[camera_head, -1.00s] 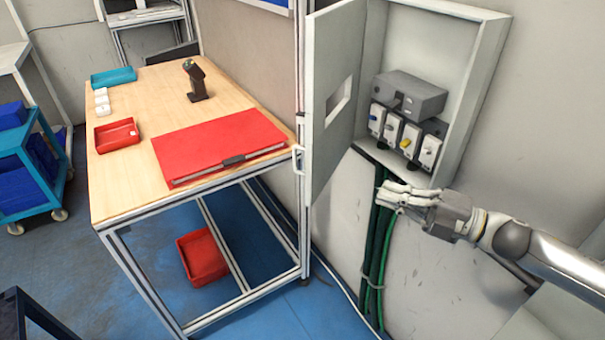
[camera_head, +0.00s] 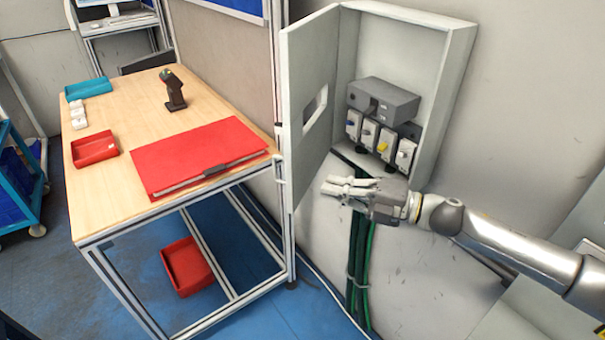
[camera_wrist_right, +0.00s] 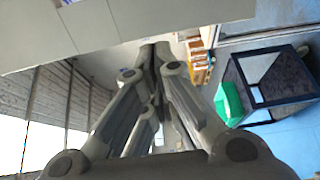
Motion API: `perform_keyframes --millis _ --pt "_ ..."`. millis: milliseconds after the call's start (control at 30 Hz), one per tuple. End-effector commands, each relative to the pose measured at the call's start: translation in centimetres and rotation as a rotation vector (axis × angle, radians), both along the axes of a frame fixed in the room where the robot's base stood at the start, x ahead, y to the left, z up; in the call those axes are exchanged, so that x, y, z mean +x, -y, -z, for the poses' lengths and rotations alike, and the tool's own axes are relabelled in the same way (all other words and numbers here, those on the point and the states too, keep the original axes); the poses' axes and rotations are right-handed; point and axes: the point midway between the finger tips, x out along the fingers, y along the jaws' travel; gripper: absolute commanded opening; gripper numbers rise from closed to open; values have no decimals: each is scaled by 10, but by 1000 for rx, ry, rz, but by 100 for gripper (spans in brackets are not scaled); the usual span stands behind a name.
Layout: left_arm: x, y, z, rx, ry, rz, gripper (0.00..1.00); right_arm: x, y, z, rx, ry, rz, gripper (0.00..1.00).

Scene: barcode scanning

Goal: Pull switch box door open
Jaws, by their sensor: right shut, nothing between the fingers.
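The switch box (camera_head: 455,95) is a light grey cabinet on the wall at the right of the head view. Its door (camera_head: 305,60) stands wide open, swung out to the left, with a small window cut-out. My left gripper is not in view.
A wooden-topped table (camera_head: 115,180) stands left of the door, with a red folder (camera_head: 200,152), a scanner (camera_head: 172,90) and small trays. Green and black cables (camera_head: 360,260) run down the wall below the box. Blue floor is open at lower left.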

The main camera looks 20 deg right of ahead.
Motion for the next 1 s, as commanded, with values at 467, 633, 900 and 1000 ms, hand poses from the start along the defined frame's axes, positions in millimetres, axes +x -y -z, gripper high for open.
perform_keyframes --millis 467,633,900,1000 --pt "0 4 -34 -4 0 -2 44 41 -52 -3 0 1 -1 0" --pt "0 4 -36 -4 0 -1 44 45 -57 -1 -1 1 -1 0" --pt "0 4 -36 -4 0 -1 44 45 -57 0 -1 0 -1 0" --pt "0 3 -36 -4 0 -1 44 45 -58 0 0 0 1 0"
